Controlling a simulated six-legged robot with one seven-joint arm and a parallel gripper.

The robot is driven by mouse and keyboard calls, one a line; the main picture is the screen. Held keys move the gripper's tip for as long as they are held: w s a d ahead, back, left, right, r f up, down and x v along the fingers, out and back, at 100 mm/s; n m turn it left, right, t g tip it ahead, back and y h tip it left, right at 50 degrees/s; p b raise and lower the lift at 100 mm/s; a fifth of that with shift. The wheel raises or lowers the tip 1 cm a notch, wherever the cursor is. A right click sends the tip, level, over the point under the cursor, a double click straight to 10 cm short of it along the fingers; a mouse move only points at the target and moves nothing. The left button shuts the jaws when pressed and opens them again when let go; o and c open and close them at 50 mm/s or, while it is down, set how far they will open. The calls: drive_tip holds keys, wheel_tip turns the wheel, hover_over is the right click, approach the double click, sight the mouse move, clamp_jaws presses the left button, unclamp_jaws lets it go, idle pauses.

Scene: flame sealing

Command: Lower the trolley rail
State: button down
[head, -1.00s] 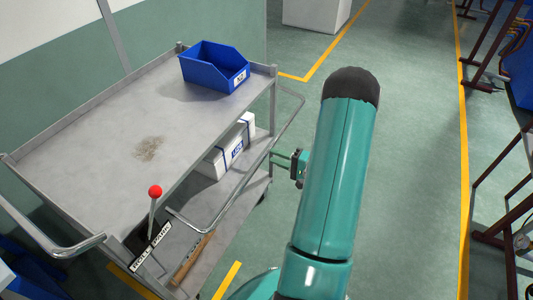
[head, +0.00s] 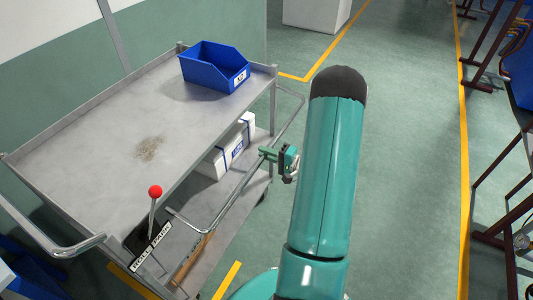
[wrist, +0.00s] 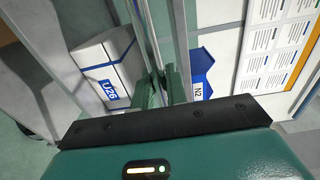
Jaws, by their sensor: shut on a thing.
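The trolley (head: 100,125) is a grey metal cart with a top tray and a lower shelf. Its rail (head: 232,195) is a bent steel bar standing out along the cart's right side. My gripper (head: 266,153) is at the rail's far part, reaching from the right. In the wrist view my gripper (wrist: 162,88) has its two green fingers shut on the rail (wrist: 154,35). The exact contact is partly hidden by the wrist housing. A lever with a red knob (head: 155,191) stands upright at the cart's near corner, beside a label plate.
A blue bin (head: 213,66) sits on the top tray, and a white box (head: 228,150) stands on the lower shelf. A wooden-handled thing lies on the lower shelf near the lever. Open green floor (head: 410,170) lies right of my arm. Dark racks (head: 500,200) stand far right.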

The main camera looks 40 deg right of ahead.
drive_tip(key=shift+s+r+g+h, duration=0.1)
drive_tip(key=shift+r+g+h, duration=0.2)
drive_tip(key=shift+r+g, duration=1)
drive_tip(key=shift+r, duration=1.05)
drive_tip(key=c, duration=1.5)
unclamp_jaws()
drive_tip(key=v, duration=1.3)
drive_tip(key=shift+s, duration=0.35)
